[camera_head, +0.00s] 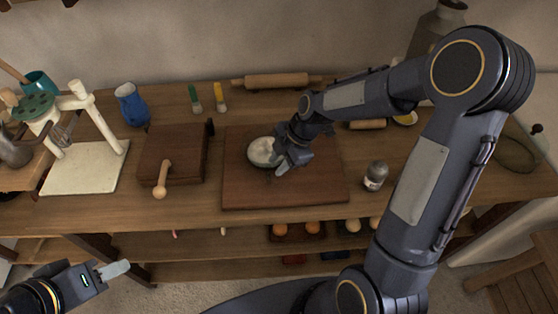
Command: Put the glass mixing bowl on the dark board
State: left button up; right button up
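A round bowl with pale contents (261,152), which looks like the glass mixing bowl, sits on the dark board (245,193) left of its middle. My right gripper (283,164) reaches down over the board at the bowl's right rim and hides part of that side. Its fingers overlap the rim in the picture. I cannot tell whether they are shut on the rim or just beside it. My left gripper (117,269) is low at the bottom left, in front of the table and away from the bowl. The gap between its fingers is unclear.
A dark box with a wooden handle (172,154) stands left of the board. A small jar (375,176) stands close to its right. A rolling pin (277,82), a blue jug (131,104) and two small brushes (220,98) are behind. A white stand (82,166) is at left.

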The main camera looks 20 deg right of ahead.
jog(key=v, duration=1.2)
jog(key=s+a+r+m+t, duration=0.1)
jog(key=s+m+t, duration=0.2)
jog(key=s+m, duration=1.6)
jog(key=shift+a+m+t+h, duration=0.2)
jog(key=shift+m+t+h, duration=0.15)
jog(key=shift+m, duration=0.75)
jog(key=shift+s+d, duration=0.1)
jog(key=shift+s, duration=0.05)
